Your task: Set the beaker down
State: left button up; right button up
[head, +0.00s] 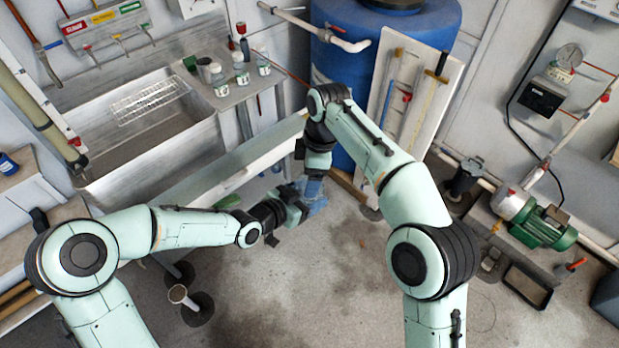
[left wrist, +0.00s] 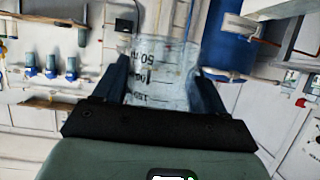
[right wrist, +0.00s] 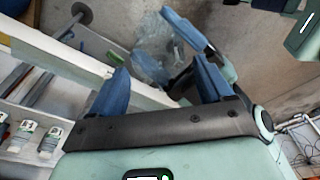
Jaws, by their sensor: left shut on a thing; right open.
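The beaker (left wrist: 160,70) is clear with printed volume marks, and it sits between the blue fingers of my left gripper (left wrist: 165,85). The gripper is shut on it. In the right wrist view the beaker (right wrist: 150,52) shows beyond my right gripper, beside a blue finger of the left one. My right gripper (right wrist: 163,85) is open with nothing between its fingers. In the head view the left gripper (head: 304,200) and right gripper (head: 316,178) are close together above the floor, beside a pale ledge (head: 240,163). The beaker is mostly hidden there.
A metal sink (head: 145,125) with a wire rack is at the left. Several small bottles (head: 241,74) stand on the counter beside it. A blue barrel (head: 385,30) and a leaning white board (head: 415,100) are behind. A green motor pump (head: 540,222) is at the right.

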jog(key=shift+a+f, duration=0.15)
jog(key=shift+f, duration=1)
jog(key=c, duration=0.7)
pick_arm(q)
jog(key=o, duration=1.1)
pick_arm(e)
jog(key=shift+c, duration=0.7)
